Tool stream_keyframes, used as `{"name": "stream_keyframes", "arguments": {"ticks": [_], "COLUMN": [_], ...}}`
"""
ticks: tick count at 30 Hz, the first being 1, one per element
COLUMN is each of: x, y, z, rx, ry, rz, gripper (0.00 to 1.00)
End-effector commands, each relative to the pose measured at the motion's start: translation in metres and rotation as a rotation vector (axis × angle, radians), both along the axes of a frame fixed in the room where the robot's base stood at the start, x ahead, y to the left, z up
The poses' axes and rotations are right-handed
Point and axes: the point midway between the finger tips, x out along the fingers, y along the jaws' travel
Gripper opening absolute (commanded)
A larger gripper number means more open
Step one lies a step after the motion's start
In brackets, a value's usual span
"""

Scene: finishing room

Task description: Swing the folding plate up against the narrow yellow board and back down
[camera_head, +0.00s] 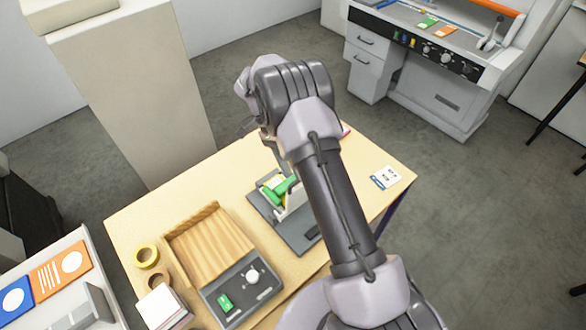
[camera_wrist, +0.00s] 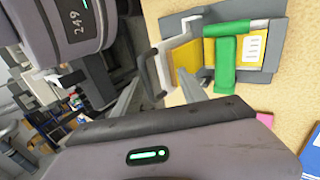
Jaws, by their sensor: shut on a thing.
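On the table in the head view stands a grey-based device (camera_head: 300,232), with a green part (camera_head: 283,188) and a pale plate (camera_head: 291,201) that looks raised off the base. In the wrist view I see the device's grey base (camera_wrist: 272,62), yellow surfaces (camera_wrist: 186,72), a green block (camera_wrist: 226,66) and a pale frame with a dark grip bar (camera_wrist: 153,76). My gripper (camera_wrist: 158,84) is shut on this grip bar. In the head view my arm hides the fingers and part of the device. I cannot tell the plate's exact angle.
A wooden tray (camera_head: 185,242) with a grey control box (camera_head: 243,290), tape rolls (camera_head: 147,256) and a stack of paper (camera_head: 163,309) occupy the table's left side. A white card (camera_head: 386,177) lies right of the device. A grey machine (camera_head: 440,75) stands beyond clear floor.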

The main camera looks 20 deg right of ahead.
Motion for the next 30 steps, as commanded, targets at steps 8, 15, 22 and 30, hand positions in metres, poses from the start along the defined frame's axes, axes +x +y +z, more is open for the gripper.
{"name": "stream_keyframes", "arguments": {"ticks": [8,15,22,30], "x": [-0.0015,-0.0012,-0.0006,0.0], "y": [0.0025,0.0019,0.0011,0.0007], "z": [-0.009,-0.0079,-0.0055,-0.004], "rx": [0.008,0.007,0.004,0.004], "ry": [0.005,0.005,0.003,0.0], "rz": [0.004,0.004,0.004,0.003], "gripper": [0.0,0.33,0.33,0.33]}}
